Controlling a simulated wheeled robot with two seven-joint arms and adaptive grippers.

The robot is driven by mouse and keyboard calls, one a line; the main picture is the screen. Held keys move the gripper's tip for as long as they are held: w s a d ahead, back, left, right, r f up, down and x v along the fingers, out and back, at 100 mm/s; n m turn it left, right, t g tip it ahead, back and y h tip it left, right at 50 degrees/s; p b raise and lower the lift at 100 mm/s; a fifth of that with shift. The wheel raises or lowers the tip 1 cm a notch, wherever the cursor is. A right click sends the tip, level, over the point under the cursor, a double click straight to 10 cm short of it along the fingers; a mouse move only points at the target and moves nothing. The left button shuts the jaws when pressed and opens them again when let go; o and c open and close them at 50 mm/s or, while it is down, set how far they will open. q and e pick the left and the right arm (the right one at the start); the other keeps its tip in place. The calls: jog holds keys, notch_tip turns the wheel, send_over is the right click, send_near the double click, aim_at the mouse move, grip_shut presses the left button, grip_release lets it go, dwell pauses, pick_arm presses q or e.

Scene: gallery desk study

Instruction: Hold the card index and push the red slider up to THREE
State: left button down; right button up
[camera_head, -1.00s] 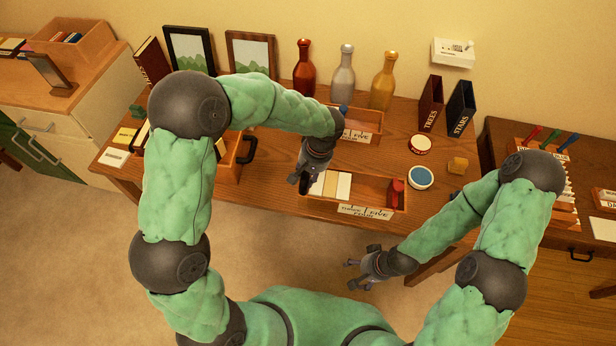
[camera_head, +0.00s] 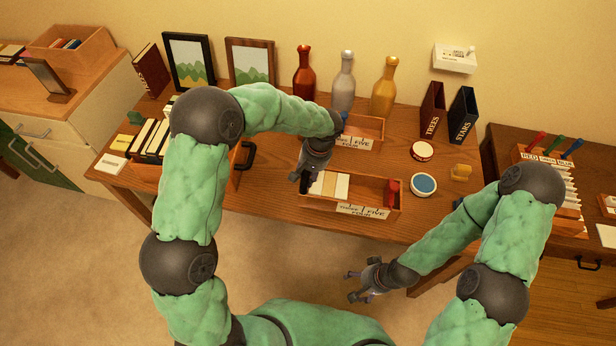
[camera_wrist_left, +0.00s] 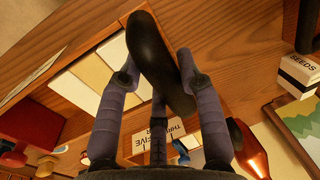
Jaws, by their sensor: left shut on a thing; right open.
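The front card index is a long open wooden box (camera_head: 300,203) on the desk, with white and tan cards (camera_head: 330,184) in its left part. A paper number label (camera_head: 362,211) is on its front. The red slider (camera_head: 392,191) stands upright near the box's right end; it also shows at the left of the left wrist view (camera_wrist_left: 28,122). My left gripper (camera_head: 304,176) is at the box's left end, its fingers shut around a dark rounded handle (camera_wrist_left: 158,62). My right gripper (camera_head: 356,286) is open and empty, low in front of the desk, apart from the box.
A second box with a blue slider (camera_head: 345,117) stands behind. Three bottles (camera_head: 343,82) stand at the back. Another handled box is left.

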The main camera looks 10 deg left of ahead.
pick_arm(q)
jog(key=shift+w+a+f+b, duration=0.15)
jog(key=shift+w+f+b, duration=0.15)
jog(key=shift+w+f, duration=0.35)
jog(key=shift+w+a+f+b, duration=0.15)
jog(key=shift+w+f+b, duration=0.25)
jog(key=shift+w, duration=0.35)
pick_arm(e)
jog(key=shift+f, duration=0.7)
pick_arm(q)
jog(key=c, duration=1.1)
grip_release()
jog(key=shift+f, duration=0.1)
jog(key=shift+o, duration=0.2)
jog(key=c, duration=0.8)
pick_arm(e)
jog(key=c, duration=0.5)
